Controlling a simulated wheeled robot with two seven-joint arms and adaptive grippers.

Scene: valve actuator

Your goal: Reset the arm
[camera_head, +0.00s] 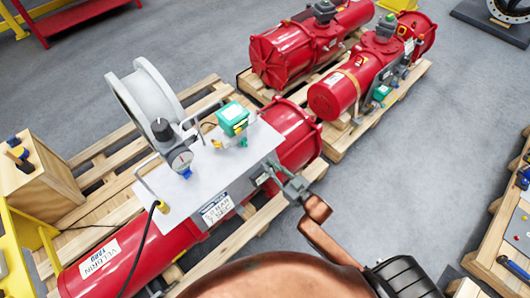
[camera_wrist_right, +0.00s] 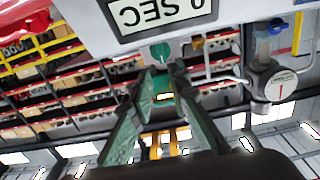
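The valve actuator is a long red cylinder (camera_head: 110,262) with a grey control panel (camera_head: 215,165) on top, lying on a wooden pallet. My right gripper (camera_head: 294,187) is at the right edge of the panel, beside the red end. In the right wrist view its two green fingers (camera_wrist_right: 166,72) point at a small green knob (camera_wrist_right: 160,51) below the "SEC" label (camera_wrist_right: 160,12). The fingertips are apart, with the knob just beyond or between them; I cannot tell whether they touch it. My left gripper is not in view.
A gauge (camera_head: 180,159), a green-topped device (camera_head: 233,118) and thin metal handles stand on the panel. Two more red actuators (camera_head: 290,50) lie on pallets at the back. A wooden box (camera_head: 40,185) is at left. Grey floor (camera_head: 400,150) is open at right.

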